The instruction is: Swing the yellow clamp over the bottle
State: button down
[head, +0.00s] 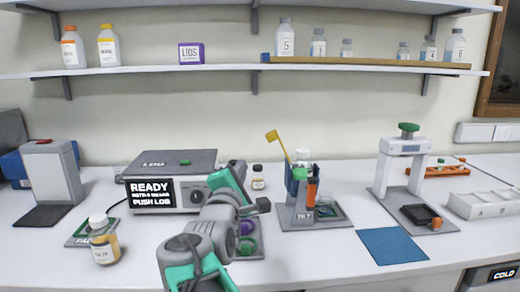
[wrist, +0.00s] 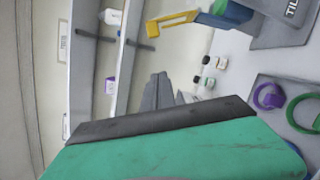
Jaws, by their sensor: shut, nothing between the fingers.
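The yellow clamp (head: 278,144) is a thin bar with a square end. It is raised and tilted up to the left from the tilt stand (head: 296,216). It also shows at the top of the wrist view (wrist: 172,22), joined to a blue part. A bottle with a pale cap (head: 303,156) appears to sit in the blue holder of the stand; its body is mostly hidden. The clamp is not across the bottle. My gripper (head: 263,205) is shut and empty, left of the stand, below the clamp and apart from it. Its dark fingers also show in the wrist view (wrist: 160,92).
A grey box with a READY screen (head: 152,192) stands behind my arm. A small dark-capped bottle (head: 258,178) stands behind the gripper. Green and purple rings (head: 247,240) lie close by. An amber bottle (head: 104,245) is at left; a white press (head: 404,165) is at right.

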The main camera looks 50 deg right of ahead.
jog(key=shift+d, duration=0.1)
jog(key=w+d+r+p, duration=0.2)
jog(key=d, duration=0.9)
jog(key=shift+r, duration=0.35)
